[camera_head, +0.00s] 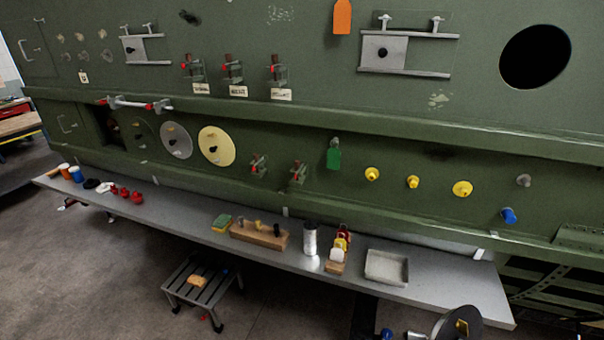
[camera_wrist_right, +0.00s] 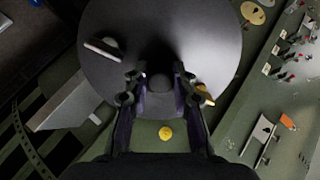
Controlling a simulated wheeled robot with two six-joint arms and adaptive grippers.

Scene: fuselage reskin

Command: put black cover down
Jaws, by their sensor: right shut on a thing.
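The black cover (camera_wrist_right: 205,40) is a large round dark disc that fills the upper middle of the right wrist view. My right gripper (camera_wrist_right: 157,84) is shut on the knob at its centre. A pale bar and a yellow piece show near the disc's edges. In the head view the black cover (camera_head: 441,326) is at the bottom right, partly cut off by the frame, in front of the shelf. My left gripper is in neither view.
A long grey shelf (camera_head: 445,290) runs along the green fuselage wall (camera_head: 400,120). It carries a pale tray (camera_head: 386,267), a metal can (camera_head: 310,240) and a wooden block (camera_head: 258,235). Its right end is clear. A step stool (camera_head: 203,285) stands below.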

